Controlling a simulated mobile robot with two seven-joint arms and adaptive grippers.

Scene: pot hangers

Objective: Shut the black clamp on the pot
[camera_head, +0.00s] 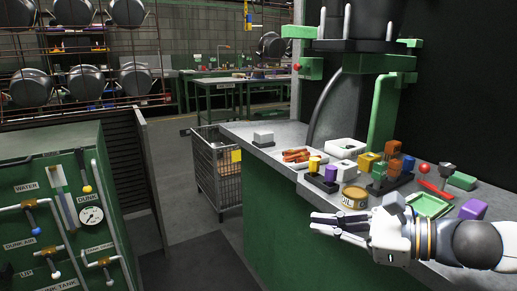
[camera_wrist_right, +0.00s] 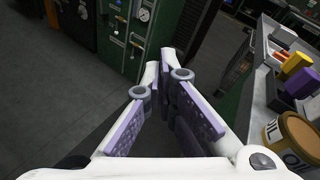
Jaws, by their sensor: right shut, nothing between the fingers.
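My right gripper (camera_head: 325,221) is shut and empty, reaching in from the right over the front edge of the green-sided workbench (camera_head: 240,128). In the right wrist view its fingers (camera_wrist_right: 165,75) come together at the tips, with nothing between them. A dark pot-like body (camera_head: 375,18) stands at the top right, cut off by the picture edge, on a black support (camera_head: 350,46) with white upright pins. I cannot tell which part is the black clamp or whether it is open. The gripper is well below and apart from this. My left gripper is not in view.
An oil tin (camera_head: 354,197), colored blocks (camera_head: 368,161) and a green tray (camera_head: 430,205) crowd the bench near my right gripper. A green post (camera_head: 383,115) rises behind them. Dark pots (camera_head: 85,82) hang at left above a green valve panel (camera_head: 55,225). The aisle floor is clear.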

